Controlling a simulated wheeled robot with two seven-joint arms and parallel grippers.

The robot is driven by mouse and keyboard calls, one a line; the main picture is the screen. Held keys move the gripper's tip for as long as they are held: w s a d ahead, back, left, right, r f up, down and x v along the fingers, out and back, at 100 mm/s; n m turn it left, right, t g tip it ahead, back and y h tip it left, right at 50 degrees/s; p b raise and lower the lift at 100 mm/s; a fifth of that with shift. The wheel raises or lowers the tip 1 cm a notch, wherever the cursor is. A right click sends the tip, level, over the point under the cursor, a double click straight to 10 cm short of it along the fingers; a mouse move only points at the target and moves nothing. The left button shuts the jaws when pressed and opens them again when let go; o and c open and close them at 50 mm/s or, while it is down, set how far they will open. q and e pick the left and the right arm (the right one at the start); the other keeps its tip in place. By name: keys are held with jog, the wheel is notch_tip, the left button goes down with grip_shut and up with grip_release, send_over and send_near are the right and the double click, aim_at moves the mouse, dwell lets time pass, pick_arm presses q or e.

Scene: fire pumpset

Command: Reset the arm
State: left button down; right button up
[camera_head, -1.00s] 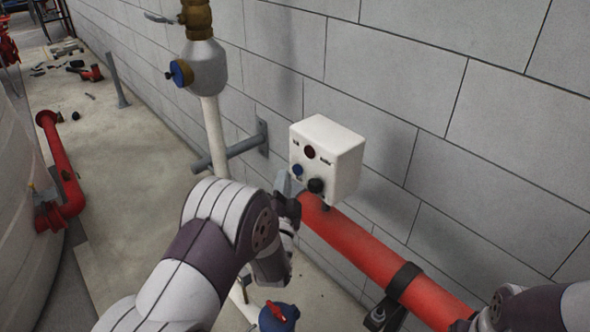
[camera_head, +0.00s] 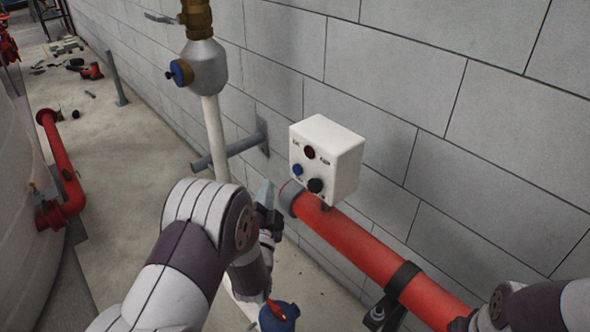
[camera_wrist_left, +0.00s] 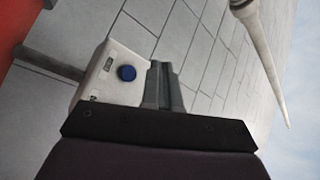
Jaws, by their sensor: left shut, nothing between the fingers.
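My left arm comes in from the lower left in the head view. Its gripper (camera_head: 265,193) is beside the left end of the red pipe, left of the control box and apart from it. In the left wrist view the left gripper (camera_wrist_left: 161,68) has its two grey fingers together with nothing between them. The white control box (camera_head: 340,158) has a red light, a blue button and a black knob. In the wrist view the box (camera_wrist_left: 98,82) and its blue button (camera_wrist_left: 127,73) show left of the fingers. At the lower right of the head view part of my right arm shows; its gripper is out of frame.
A red pipe (camera_head: 365,250) runs below the box along the grey block wall (camera_head: 400,80). A white vertical pipe with a grey valve body (camera_head: 205,66) stands left of the box. A blue valve with a red handle (camera_head: 279,316) is low in front. Floor at left is partly clear.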

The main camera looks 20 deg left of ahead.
dwell(0.5)
pick_arm(q)
jog(key=s+d+f+n+g+h, duration=0.1)
jog(key=s+f+n+g+h, duration=0.15)
jog(key=f+g, duration=0.35)
jog(key=s+d+f+n+g+h, duration=0.1)
jog(key=d+f+n+g, duration=0.2)
jog(key=f, duration=0.4)
jog(key=s+d+r+n+g, duration=0.1)
jog(key=s+r+g, duration=0.2)
jog(key=s+g, duration=0.2)
jog(key=s+d+r+n+g+h, duration=0.1)
jog(key=s+g, duration=0.3)
jog(key=s, duration=0.8)
jog(key=shift+d+r+n+g, duration=0.4)
jog(key=shift+d+r+n, duration=0.15)
jog(key=shift+r, duration=0.35)
jog(key=shift+h, duration=0.25)
